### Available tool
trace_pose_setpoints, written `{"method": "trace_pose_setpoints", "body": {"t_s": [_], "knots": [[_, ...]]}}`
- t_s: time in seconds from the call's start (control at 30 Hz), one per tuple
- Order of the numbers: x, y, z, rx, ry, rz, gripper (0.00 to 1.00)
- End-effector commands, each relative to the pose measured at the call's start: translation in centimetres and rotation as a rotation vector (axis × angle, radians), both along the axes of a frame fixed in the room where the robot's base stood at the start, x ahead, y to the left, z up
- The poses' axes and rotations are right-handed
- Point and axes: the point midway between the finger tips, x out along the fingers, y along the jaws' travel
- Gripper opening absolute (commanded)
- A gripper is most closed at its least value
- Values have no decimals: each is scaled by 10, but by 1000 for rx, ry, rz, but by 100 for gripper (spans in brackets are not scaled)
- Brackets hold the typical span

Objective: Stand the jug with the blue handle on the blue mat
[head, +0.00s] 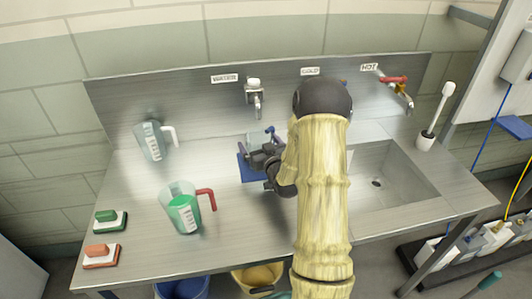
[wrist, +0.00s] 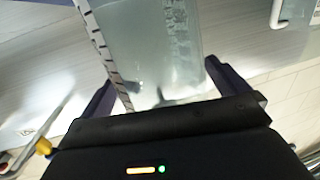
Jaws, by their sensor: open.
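A clear, pale jug (head: 256,140) stands upright behind my gripper in the head view, with a small blue part, likely its handle (head: 270,131), at its top right. The blue mat (head: 246,174) lies on the counter around its foot; my gripper covers much of both, so I cannot tell whether the jug rests fully on the mat. My gripper (head: 262,160) is low over the mat, its fingers open. In the wrist view the clear jug (wrist: 155,45) is between the two spread fingers of my gripper (wrist: 162,75); its handle is not clear there.
A white-handled jug (head: 152,140) stands at the back left and a red-handled jug (head: 184,212) with green contents at front left. Two brushes (head: 108,221) lie at the left edge. A tap (head: 255,100) is behind the mat; a sink (head: 385,185) is at right.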

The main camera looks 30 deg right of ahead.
Motion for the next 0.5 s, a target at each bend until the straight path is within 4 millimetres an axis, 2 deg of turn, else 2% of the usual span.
{"method": "trace_pose_setpoints", "body": {"t_s": [0.17, 0.5], "knots": [[-20, 1, 0, 0, 2, 0, 100], [-79, 6, 3, -1, 1, -1, 100]]}}
